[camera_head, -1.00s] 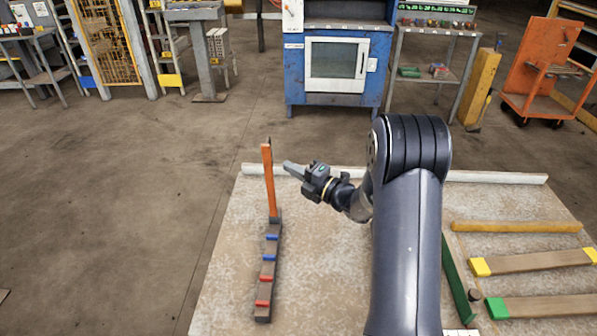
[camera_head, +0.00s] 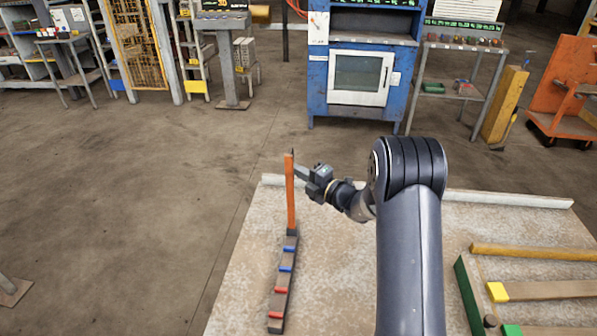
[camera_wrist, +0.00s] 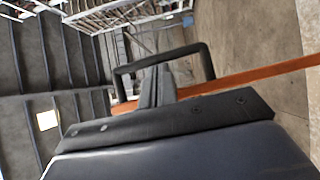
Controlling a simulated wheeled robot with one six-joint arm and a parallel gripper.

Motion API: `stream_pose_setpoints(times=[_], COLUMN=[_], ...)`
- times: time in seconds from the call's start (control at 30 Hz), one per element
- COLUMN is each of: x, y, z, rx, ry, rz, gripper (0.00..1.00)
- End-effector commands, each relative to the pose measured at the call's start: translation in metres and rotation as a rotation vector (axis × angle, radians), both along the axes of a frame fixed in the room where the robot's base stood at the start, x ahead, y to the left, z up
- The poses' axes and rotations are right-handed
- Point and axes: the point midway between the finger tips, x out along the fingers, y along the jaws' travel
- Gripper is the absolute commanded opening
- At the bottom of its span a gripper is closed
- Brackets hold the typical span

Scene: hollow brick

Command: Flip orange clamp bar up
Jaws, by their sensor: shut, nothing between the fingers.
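The orange clamp bar (camera_head: 291,195) stands upright at the far end of a long dark strip (camera_head: 283,280) with blue and red blocks on it. The strip lies on the left side of the worktable. My gripper (camera_head: 300,172) is shut and empty, just right of the bar near its top. In the head view its tips are very close to the bar; contact cannot be told. In the wrist view the orange bar (camera_wrist: 255,76) runs across behind the closed fingers (camera_wrist: 156,86). A dark loop (camera_wrist: 165,58) shows beyond them.
The pale worktable (camera_head: 235,300) has a raised white rail (camera_head: 500,199) along its back edge. Yellow-ended (camera_head: 498,292) and green bars lie at the right. Open floor is left of the table; a blue cabinet (camera_head: 318,95) stands behind.

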Motion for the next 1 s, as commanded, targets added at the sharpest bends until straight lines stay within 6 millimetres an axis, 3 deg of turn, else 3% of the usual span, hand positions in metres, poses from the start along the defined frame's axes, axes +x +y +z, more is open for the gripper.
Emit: stream_pose_setpoints(times=[0.03,0.2,0.4,1.0], x=[0.008,0.032,0.047,0.042], y=[-0.001,-0.006,-0.009,-0.018], z=[0.007,0.005,0.0,0.0], rx=[0.003,0.022,0.034,0.037], ry=[0.025,0.116,0.178,0.185], rz=[-0.001,0.0,-0.002,-0.005], gripper=[0.0,0.0,0.0,0.0])
